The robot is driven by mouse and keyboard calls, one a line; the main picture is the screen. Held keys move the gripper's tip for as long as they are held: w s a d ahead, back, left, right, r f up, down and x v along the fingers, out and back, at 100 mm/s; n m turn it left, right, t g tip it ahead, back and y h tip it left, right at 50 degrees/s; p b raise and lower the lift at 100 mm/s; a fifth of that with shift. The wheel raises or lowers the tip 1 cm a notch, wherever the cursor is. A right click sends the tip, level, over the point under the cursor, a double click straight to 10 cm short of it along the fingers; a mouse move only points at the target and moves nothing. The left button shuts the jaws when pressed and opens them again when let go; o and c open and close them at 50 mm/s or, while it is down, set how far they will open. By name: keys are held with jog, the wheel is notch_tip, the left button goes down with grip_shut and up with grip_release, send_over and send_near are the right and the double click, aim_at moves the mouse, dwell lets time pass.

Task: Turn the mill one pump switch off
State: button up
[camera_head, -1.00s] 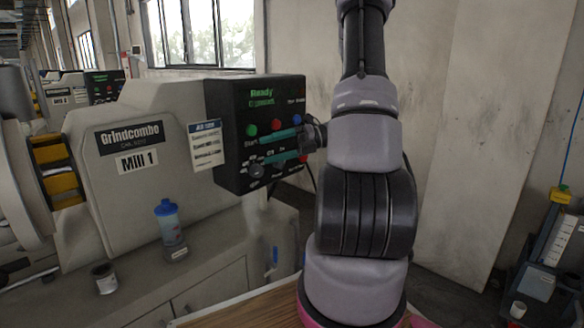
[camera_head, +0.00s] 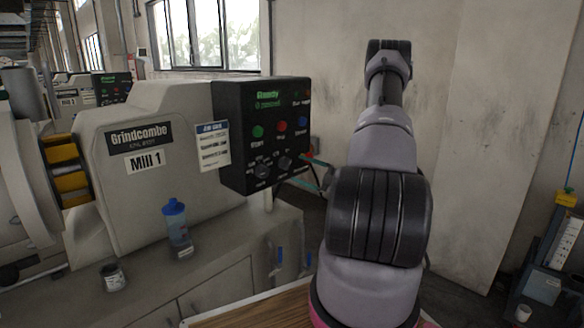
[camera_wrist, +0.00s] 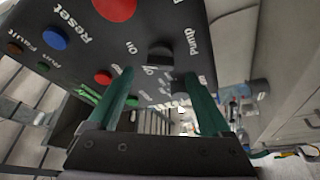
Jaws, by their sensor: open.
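The Mill 1 control panel (camera_head: 245,150) is a black box on the grey mill (camera_head: 140,150). Two dark knobs sit low on its face, a left knob (camera_head: 262,170) and a right knob (camera_head: 286,163); I cannot read their settings. In the wrist view the panel is turned round, with a "Pump" label (camera_wrist: 191,42) near a black knob (camera_wrist: 160,52). My gripper (camera_head: 316,176) is at the panel's lower right edge, partly hidden by my arm. In the wrist view its teal fingers (camera_wrist: 157,75) are apart and empty, below the knob; contact cannot be told.
A green button (camera_head: 258,132), a red button (camera_head: 282,126) and a blue button (camera_head: 302,121) sit above the knobs. A blue-capped bottle (camera_head: 177,228) and a small can (camera_head: 113,277) stand on the mill's ledge. A wooden tabletop (camera_head: 265,312) lies in front.

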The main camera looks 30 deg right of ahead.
aim_at(289, 165)
jog(key=shift+x, duration=2.15)
grip_shut()
jog(key=shift+n, duration=0.3)
jog(key=n+g, duration=0.1)
jog(key=n, duration=0.1)
jog(key=n+g, duration=0.1)
jog(key=n, duration=0.2)
jog(key=shift+r+h, duration=0.1)
jog(key=shift+h, duration=0.2)
jog(key=n+h, duration=0.1)
jog(key=n, duration=0.1)
jog(key=n+g+h, duration=0.1)
jog(key=n, duration=0.2)
jog(key=shift+n, duration=0.3)
